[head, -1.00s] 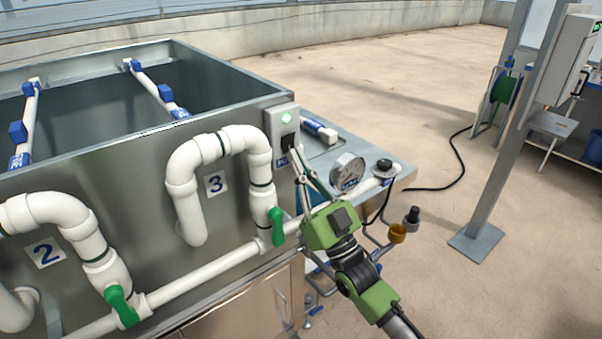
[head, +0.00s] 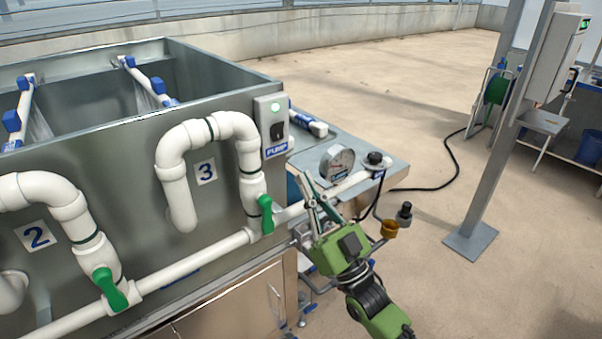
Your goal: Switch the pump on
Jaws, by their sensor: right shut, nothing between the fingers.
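The grey pump switch box (head: 265,118) is on the tank's right corner. It carries a pale green round lamp (head: 275,108), a black switch (head: 277,131) and a blue PUMP label (head: 276,150). My right gripper (head: 308,182) is shut and empty, below and to the right of the box, apart from it. Its fingers point up and left, close to the white pipe. My left gripper is not in view.
White pipes with green valve handles (head: 265,212) line the tank front (head: 120,165). A pressure gauge (head: 337,166) stands right of my gripper. Spray shows under the bars (head: 20,110) inside the tank. A grey post (head: 500,130) stands right; the floor between is largely clear.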

